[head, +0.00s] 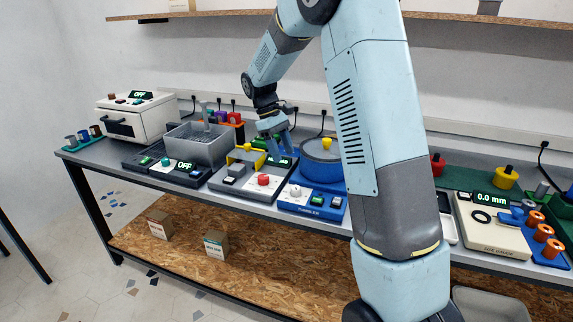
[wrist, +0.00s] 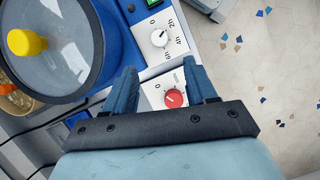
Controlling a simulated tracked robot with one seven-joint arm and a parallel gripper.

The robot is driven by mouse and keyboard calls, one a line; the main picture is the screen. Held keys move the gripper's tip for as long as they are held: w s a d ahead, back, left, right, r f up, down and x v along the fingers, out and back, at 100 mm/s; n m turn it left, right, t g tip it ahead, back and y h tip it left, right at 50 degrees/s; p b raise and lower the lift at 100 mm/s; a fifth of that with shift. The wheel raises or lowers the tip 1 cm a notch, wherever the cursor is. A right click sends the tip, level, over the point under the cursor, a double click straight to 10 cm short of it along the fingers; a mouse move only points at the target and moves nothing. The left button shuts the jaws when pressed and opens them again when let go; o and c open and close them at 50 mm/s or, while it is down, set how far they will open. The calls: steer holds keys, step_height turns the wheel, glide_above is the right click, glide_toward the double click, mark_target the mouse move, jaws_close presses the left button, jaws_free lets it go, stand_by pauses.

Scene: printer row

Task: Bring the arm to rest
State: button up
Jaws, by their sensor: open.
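My arm rises in the right middle of the head view, bends near the top and comes down to the left. My gripper (head: 277,147) hangs over the bench, above a grey station with a red knob (head: 263,180). In the wrist view my gripper (wrist: 165,92) has its two blue fingers apart with nothing between them. The red knob (wrist: 174,98) on its white dial plate shows between and beyond the fingers. I cannot tell the exact gap between the fingertips and the station.
A blue drum (head: 322,165) with a yellow knob stands close right of my gripper. A grey bin (head: 197,146) and a white oven (head: 133,117) stand to the left. A gauge (head: 490,225) stands right of my arm. A wooden shelf (head: 240,13) runs above.

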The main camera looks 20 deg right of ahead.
steer(key=shift+v, duration=0.85)
steer(key=s+d+r+m+t+y, duration=0.2)
steer(key=s+d+r+m+t, duration=0.15)
steer(key=s+r, duration=1)
steer(key=s+m+t, duration=0.4)
steer(key=s+t, duration=0.1)
steer(key=s, duration=1.4)
steer(key=shift+s+d+f+t+y, duration=0.15)
steer(key=shift+s+f+t+y, duration=0.1)
steer(key=shift+f+t+y, duration=0.15)
steer(key=shift+c, duration=0.2)
